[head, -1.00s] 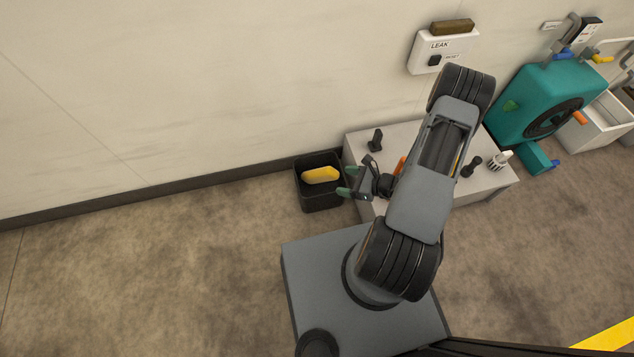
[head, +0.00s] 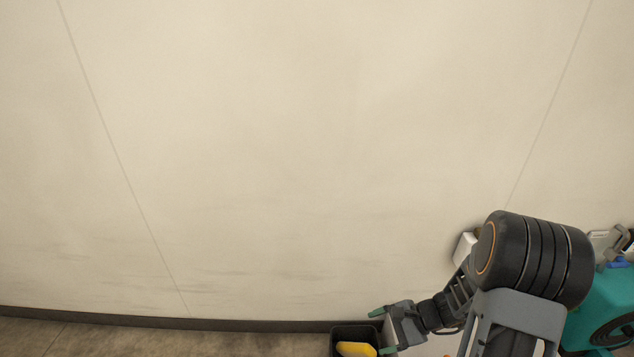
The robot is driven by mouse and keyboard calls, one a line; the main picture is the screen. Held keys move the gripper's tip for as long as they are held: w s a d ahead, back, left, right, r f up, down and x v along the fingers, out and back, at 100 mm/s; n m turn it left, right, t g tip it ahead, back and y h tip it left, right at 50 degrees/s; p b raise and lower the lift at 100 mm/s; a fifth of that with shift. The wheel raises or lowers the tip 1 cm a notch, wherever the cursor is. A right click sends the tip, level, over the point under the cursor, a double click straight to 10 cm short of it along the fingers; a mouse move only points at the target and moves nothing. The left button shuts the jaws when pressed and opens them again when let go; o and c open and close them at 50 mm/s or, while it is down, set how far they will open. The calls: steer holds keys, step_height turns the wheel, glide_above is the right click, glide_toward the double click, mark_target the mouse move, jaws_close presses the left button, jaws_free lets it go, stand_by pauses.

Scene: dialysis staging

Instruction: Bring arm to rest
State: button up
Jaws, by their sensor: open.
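My gripper (head: 379,331) shows at the bottom right of the head view. Its two green-tipped fingers are apart, with nothing between them. It appears over or beside the right side of a black bin (head: 342,332); the height between them is hard to judge. My arm is folded, with its large dark joint raised at the right.
The black bin holds a yellow object (head: 356,349) and is cut by the lower edge. A white wall box (head: 464,248) is mostly behind my arm. A teal machine (head: 604,307) stands at the far right. Bare wall fills most of the view.

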steer(key=s+r+n+h+p, duration=0.1)
steer(key=r+n+h+p, duration=0.1)
steer(key=r, duration=0.8)
steer(key=s+a+r+n+g+h+p, duration=0.1)
steer(key=r+n+p, duration=0.4)
steer(key=r, duration=0.5)
steer(key=shift+s+a+r+n+h+p, duration=0.15)
steer(key=shift+s+r+n+h+p, duration=0.3)
steer(key=shift+h+p, duration=0.65)
steer(key=s+r+n+t+h+p, duration=0.1)
steer(key=r+n+p, duration=0.1)
steer(key=r, duration=0.4)
steer(key=s+d+r+n+t+h+p, duration=0.1)
steer(key=r+h+p, duration=0.1)
steer(key=r+p, duration=0.2)
steer(key=r+n+t+h+p, duration=0.1)
steer(key=r+n+h+p, duration=0.1)
steer(key=r, duration=0.6)
steer(key=shift+s+d+n+t+p, duration=0.25)
steer(key=shift+s+n+t+p, duration=0.15)
steer(key=shift+p, duration=0.1)
steer(key=shift+c, duration=0.2)
